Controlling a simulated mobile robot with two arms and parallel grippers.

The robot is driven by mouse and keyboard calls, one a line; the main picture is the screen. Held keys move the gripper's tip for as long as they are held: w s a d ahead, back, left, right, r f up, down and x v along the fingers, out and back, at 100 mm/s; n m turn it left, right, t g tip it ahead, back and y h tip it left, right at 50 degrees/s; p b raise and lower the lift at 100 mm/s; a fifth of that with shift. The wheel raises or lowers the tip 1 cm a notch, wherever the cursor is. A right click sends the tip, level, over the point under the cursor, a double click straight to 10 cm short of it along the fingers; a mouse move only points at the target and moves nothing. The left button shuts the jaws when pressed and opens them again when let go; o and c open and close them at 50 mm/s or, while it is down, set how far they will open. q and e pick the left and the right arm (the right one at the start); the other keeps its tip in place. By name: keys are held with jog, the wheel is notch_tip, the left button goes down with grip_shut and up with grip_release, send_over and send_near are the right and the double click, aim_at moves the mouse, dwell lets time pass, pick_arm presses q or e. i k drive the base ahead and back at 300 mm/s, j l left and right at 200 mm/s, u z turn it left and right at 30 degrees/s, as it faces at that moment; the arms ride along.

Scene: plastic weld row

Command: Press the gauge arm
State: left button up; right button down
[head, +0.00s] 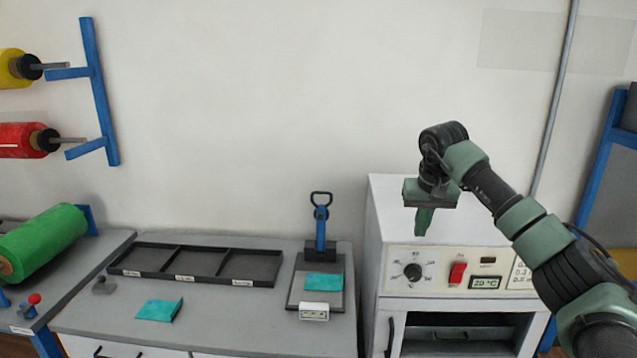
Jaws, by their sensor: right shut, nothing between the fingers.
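The gauge (316,285) stands at the right end of the grey bench, with a blue arm (320,231) topped by a black loop handle (321,198). The arm stands upright. A teal piece (323,281) lies on the gauge's plate, and a small display (314,312) sits at its front. My right gripper (424,222) is shut and empty, pointing down in front of the white oven's top, to the right of the gauge and apart from it. My left gripper is not in view.
The white oven (405,210) with a dial and red switch stands right of the bench. A black three-compartment tray (196,264), another teal piece (159,309) and a small grey knobbed object (104,286) are on the bench. A green roll (40,245) is at left.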

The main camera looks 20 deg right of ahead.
aim_at(321, 213)
jog(key=i, duration=1.7)
